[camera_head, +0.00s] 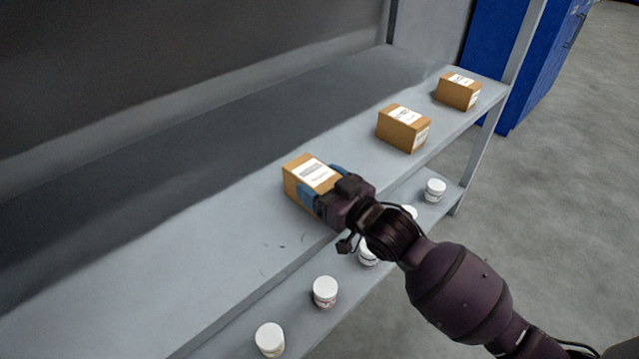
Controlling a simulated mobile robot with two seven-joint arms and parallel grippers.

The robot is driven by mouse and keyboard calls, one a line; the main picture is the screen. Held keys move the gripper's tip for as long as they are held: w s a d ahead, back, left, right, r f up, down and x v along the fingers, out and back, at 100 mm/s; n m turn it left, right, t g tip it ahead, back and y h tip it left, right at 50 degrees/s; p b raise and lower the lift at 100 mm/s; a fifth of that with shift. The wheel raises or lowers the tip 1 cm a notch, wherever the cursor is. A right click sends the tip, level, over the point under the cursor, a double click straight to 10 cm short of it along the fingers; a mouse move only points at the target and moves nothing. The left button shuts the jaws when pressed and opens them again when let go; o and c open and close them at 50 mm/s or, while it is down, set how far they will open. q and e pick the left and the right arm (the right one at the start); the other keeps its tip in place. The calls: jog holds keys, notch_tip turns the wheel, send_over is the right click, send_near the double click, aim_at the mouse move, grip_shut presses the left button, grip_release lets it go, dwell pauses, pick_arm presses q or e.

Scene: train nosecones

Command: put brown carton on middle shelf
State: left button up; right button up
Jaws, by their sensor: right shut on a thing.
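A brown carton (294,178) with a white label sits on the grey shelf (225,215) near its front edge. My right gripper (318,186) comes in from the lower right and is shut on this carton, its blue fingertips at the carton's sides. The gripper hides the carton's right part. Two more brown cartons stand farther along the same shelf: one in the middle (395,130) and one near the far post (457,94). My left gripper is not in view.
A lower shelf (328,318) holds several white lidded jars, including one near the front (270,340). A grey post (522,45) stands at the far right end. Behind it is a blue cabinet (500,50). The shelf's left part is clear.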

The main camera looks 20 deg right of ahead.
jog(key=o, duration=0.8)
jog(key=shift+o, duration=1.3)
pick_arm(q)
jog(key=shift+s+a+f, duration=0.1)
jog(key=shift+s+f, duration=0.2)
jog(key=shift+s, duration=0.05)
pick_arm(e)
jog(key=shift+o, duration=0.4)
jog(key=shift+r, duration=0.1)
